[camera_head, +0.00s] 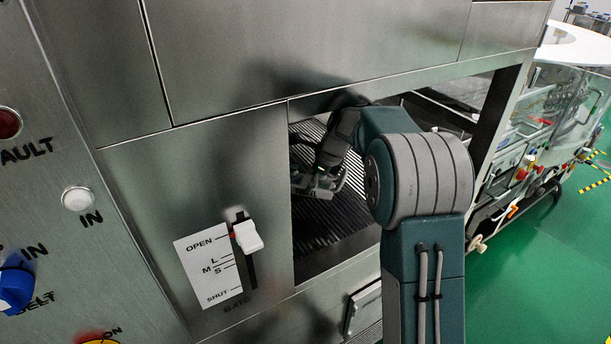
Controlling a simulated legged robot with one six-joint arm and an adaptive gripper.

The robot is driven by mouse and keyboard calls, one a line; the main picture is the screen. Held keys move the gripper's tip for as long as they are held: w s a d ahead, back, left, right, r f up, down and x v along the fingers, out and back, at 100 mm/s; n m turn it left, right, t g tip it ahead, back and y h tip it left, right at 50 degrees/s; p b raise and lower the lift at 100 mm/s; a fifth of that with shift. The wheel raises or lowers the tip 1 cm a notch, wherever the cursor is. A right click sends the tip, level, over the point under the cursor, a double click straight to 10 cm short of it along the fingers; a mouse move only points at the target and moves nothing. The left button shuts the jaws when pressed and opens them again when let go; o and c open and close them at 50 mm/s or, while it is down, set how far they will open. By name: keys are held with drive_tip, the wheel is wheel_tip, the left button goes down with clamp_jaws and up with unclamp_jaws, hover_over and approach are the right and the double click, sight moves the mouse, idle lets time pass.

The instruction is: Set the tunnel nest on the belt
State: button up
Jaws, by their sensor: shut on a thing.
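My gripper (318,184) is inside the rectangular opening in the steel washer front. It is low over a dark ribbed surface, the belt (318,222). It is shut on a small greyish thing at its fingertips, which I take to be the tunnel nest. The nest's outline is too small and dark to make out, and my gripper hides part of it. I cannot tell whether it touches the belt. My arm covers the right part of the opening.
The opening's lower sill (325,284) and left edge frame the belt. A white gate lever (247,237) stands near OPEN on its labelled slot. A blue knob (15,285) and a white IN button (77,199) are at left.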

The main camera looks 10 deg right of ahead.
hover_over(306, 210)
drive_tip(key=f, duration=0.3)
drive_tip(key=d+f, duration=0.1)
drive_tip(key=f, duration=0.1)
drive_tip(key=shift+s, duration=0.25)
drive_tip(key=shift+d+f, duration=0.1)
drive_tip(key=shift+f, duration=0.7)
drive_tip(key=shift+f, duration=0.45)
drive_tip(key=o, duration=1)
drive_tip(key=shift+o, duration=0.2)
drive_tip(key=shift+f, duration=0.1)
drive_tip(key=v, duration=0.7)
drive_tip(key=shift+r, duration=0.2)
